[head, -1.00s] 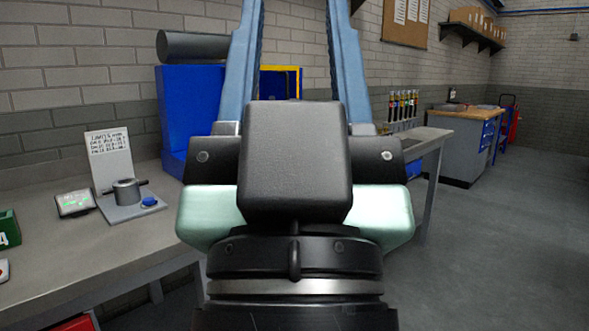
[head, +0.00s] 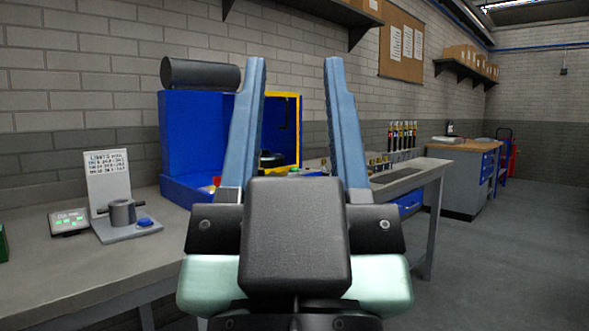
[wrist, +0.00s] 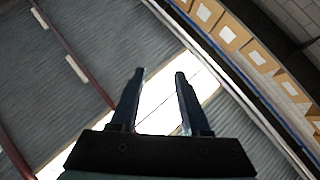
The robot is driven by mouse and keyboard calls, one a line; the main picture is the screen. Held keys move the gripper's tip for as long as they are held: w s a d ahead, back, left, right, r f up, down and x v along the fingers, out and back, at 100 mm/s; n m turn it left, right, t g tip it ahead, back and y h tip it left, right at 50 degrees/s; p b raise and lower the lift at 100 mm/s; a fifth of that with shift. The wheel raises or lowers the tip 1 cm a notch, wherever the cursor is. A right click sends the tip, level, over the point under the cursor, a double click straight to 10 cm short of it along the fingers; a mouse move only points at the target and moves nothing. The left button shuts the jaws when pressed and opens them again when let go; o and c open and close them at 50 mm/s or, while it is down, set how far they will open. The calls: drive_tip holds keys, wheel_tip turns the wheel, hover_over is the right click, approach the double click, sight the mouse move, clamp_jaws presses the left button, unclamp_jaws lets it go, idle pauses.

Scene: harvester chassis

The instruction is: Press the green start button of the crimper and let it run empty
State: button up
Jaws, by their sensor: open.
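A blue machine (head: 192,135) with a yellow-framed opening (head: 299,103) and a dark cylinder (head: 200,73) on top stands at the back of the bench; it looks like the crimper. My gripper's fingers partly cover its front. A small red and yellow part (head: 215,184) shows low at its front, beside the left finger. I cannot make out a green button on it. My gripper (head: 294,64) is open and empty, its two blue fingers pointing upward in the picture. In the wrist view my open gripper (wrist: 160,74) points at the ceiling and upper wall, with nothing between the fingers.
On the grey bench (head: 85,262) at left stand a small display (head: 69,222), a fixture with a blue button (head: 145,222) and a printed card (head: 108,178). A second bench (head: 410,180) is at right. Open floor (head: 500,260) lies at far right.

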clamp_jaws()
idle(1.5)
